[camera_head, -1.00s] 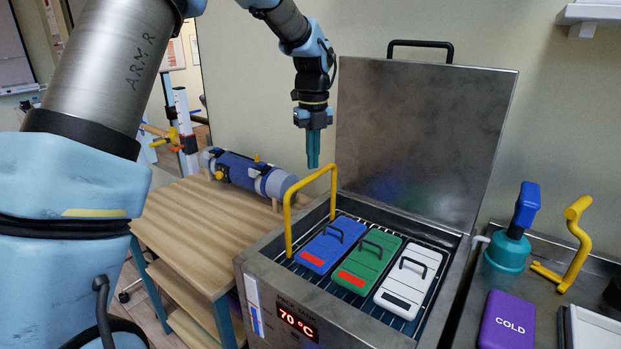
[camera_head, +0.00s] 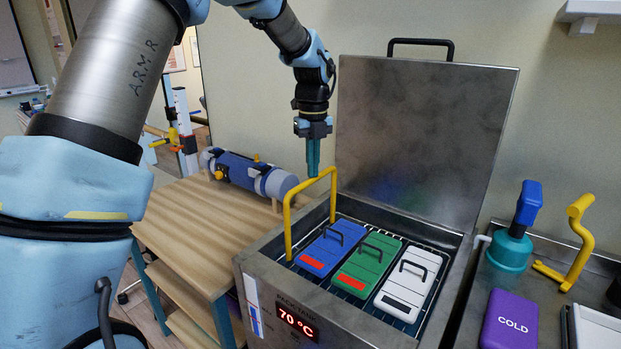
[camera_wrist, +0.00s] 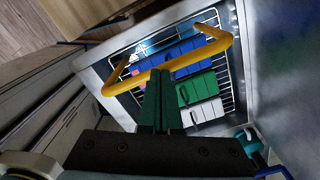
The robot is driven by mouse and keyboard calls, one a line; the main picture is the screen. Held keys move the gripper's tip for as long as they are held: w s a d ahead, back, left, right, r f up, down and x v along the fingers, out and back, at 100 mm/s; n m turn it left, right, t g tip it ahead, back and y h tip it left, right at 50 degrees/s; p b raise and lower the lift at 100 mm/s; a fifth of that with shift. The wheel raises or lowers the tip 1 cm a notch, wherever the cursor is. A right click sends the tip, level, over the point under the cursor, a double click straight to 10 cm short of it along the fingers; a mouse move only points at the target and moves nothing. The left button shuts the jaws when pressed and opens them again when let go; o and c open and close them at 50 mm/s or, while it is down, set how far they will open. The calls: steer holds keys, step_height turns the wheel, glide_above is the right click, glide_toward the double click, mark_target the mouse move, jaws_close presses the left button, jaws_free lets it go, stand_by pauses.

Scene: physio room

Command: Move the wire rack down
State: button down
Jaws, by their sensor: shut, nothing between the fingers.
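The wire rack (camera_head: 348,281) lies in the open metal tank (camera_head: 262,267), level near the tank's top. Its yellow handle (camera_head: 288,215) stands up as an arch on the left side. A blue pack (camera_head: 327,251), a green pack (camera_head: 365,270) and a white pack (camera_head: 408,285) lie on it. My gripper (camera_head: 313,172) points down with its fingers together and empty, just above the handle's top bar. In the wrist view the fingers (camera_wrist: 157,85) overlap the yellow handle (camera_wrist: 205,53); whether they touch it I cannot tell.
The tank's lid (camera_head: 425,150) stands open behind. A wooden table (camera_head: 180,225) with a blue roll (camera_head: 240,170) is at left. On the right counter are a purple COLD pack (camera_head: 509,322), a teal and blue tool (camera_head: 510,245) and a yellow hook (camera_head: 572,245).

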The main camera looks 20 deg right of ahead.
steer(key=shift+f, duration=0.2)
step_height(320, 180, up, 9)
steer(key=p, duration=0.8)
stand_by(1.5)
